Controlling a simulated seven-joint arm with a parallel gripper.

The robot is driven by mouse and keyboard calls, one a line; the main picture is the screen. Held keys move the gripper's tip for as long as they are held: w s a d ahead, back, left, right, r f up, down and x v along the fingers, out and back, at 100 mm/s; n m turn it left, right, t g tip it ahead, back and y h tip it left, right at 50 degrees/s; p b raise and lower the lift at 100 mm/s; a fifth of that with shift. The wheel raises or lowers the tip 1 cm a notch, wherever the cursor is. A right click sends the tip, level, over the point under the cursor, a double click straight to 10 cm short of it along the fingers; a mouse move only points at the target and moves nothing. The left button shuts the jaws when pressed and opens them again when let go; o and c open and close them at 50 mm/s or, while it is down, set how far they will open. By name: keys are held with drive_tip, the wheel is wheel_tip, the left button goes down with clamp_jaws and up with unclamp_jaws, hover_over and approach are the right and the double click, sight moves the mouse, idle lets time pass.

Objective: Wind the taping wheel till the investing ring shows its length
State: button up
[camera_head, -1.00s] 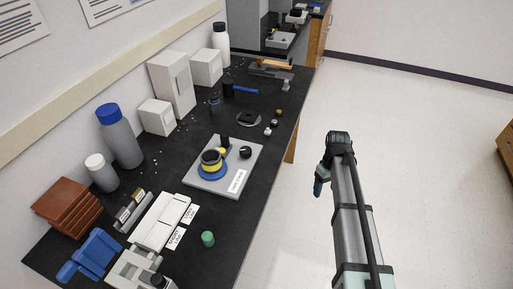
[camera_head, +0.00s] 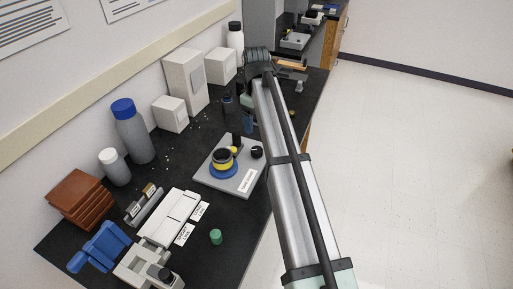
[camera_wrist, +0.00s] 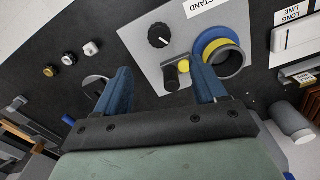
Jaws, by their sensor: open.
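A grey stand plate (camera_head: 206,178) lies on the black bench; its label reads "STAND" in the wrist view (camera_wrist: 140,41). On it sits a dark ring with a yellow band (camera_head: 222,160) on a blue disc (camera_head: 223,172). The ring's open end faces me in the wrist view (camera_wrist: 229,62). A black knob with a white mark (camera_head: 256,152) stands apart on the plate, also in the wrist view (camera_wrist: 160,36). Beside the ring is a dark post with a yellow piece (camera_wrist: 183,66). My gripper (camera_wrist: 161,72) is open and empty, its blue fingers above the plate's edge.
White boxes (camera_head: 186,82) and bottles (camera_head: 133,130) line the wall side. Small pieces (camera_wrist: 68,58) lie beside the plate in the wrist view. Open floor (camera_head: 420,150) is at the right.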

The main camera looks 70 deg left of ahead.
sight(257, 149)
wheel_tip(257, 149, down, 13)
drive_tip(key=shift+r, duration=0.2)
idle(0.3)
drive_tip(key=shift+c, duration=0.3)
drive_tip(key=c, duration=1)
drive_tip(key=shift+m, duration=0.4)
drive_tip(key=m, duration=0.4)
drive_tip(key=shift+m, duration=0.3)
drive_tip(key=shift+w+m, duration=0.1)
drive_tip(key=shift+m, duration=2.4)
